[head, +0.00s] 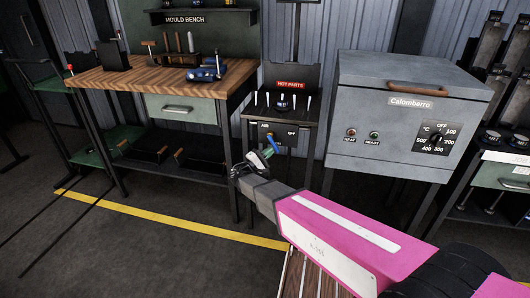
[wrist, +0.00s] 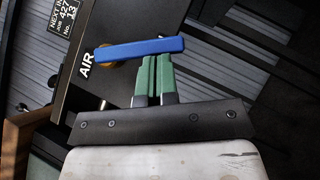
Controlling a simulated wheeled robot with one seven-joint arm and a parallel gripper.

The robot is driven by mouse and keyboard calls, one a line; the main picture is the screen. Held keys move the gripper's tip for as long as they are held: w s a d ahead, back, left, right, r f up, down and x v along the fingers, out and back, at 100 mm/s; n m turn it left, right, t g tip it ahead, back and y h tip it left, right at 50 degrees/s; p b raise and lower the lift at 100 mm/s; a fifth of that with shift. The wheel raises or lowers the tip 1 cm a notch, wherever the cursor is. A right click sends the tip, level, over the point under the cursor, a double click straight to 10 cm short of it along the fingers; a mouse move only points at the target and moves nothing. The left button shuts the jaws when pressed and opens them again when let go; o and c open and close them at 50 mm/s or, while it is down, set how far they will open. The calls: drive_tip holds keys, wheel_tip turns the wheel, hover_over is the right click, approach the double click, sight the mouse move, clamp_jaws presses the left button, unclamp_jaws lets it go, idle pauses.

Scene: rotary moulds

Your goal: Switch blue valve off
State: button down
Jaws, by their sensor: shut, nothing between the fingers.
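The blue valve is a flat blue lever handle (wrist: 140,48) on a brass fitting, beside the white "AIR" lettering of a dark panel in the wrist view. In the head view, the handle (head: 272,142) shows small at the panel below the hot parts stand, near an "OFF" label. My gripper (wrist: 156,60) has green fingers that are shut together and empty. The fingertips are at the handle's lower edge in the wrist view, near its middle; I cannot tell if they touch. In the head view, my gripper (head: 269,150) is just below the handle.
The hot parts stand (head: 292,97) holds several upright pegs above the panel. A grey Calomberro oven (head: 375,100) stands to its right. The wooden mould bench (head: 150,78) is at left. Open floor (head: 180,255) lies in front, crossed by a yellow line.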

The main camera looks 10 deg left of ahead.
sight(278, 150)
drive_tip(key=d+n+t, duration=0.1)
drive_tip(key=n, duration=0.1)
drive_tip(key=d+r+n+t+y, duration=0.1)
drive_tip(key=n, duration=0.1)
drive_tip(key=d+n+t, duration=0.1)
drive_tip(key=d+t, duration=0.1)
drive_tip(key=shift+d+r+n+y, duration=0.1)
drive_tip(key=shift+r+n+y, duration=0.2)
drive_tip(key=shift+n, duration=0.1)
drive_tip(key=shift+d+r, duration=0.7)
drive_tip(key=shift+r, duration=0.3)
drive_tip(key=shift+r, duration=0.15)
drive_tip(key=shift+d, duration=0.1)
drive_tip(key=f, duration=0.4)
drive_tip(key=shift+w+a+f, duration=0.1)
drive_tip(key=shift+w+a, duration=0.1)
drive_tip(key=s+f, duration=0.7)
drive_tip(key=shift+s, duration=0.25)
drive_tip(key=shift+f, duration=0.1)
